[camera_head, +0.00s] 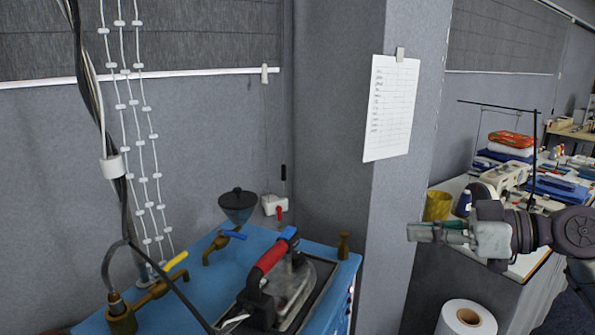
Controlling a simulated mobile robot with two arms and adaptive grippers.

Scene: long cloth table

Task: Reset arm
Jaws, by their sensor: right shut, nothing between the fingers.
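My right gripper (424,232) comes in from the right edge, its fingers pointing left. It is shut and empty, held in the air in front of the grey wall corner, with the table behind it. My dark right arm (560,232) stretches behind it to the right edge. My left gripper is not in the view.
A blue machine (205,270) with brass valves and a red-handled iron (268,262) stands at lower left. A paper sheet (391,105) hangs on the pillar. A cluttered table (530,262) is at right, a white roll (466,318) below. Cables hang at left.

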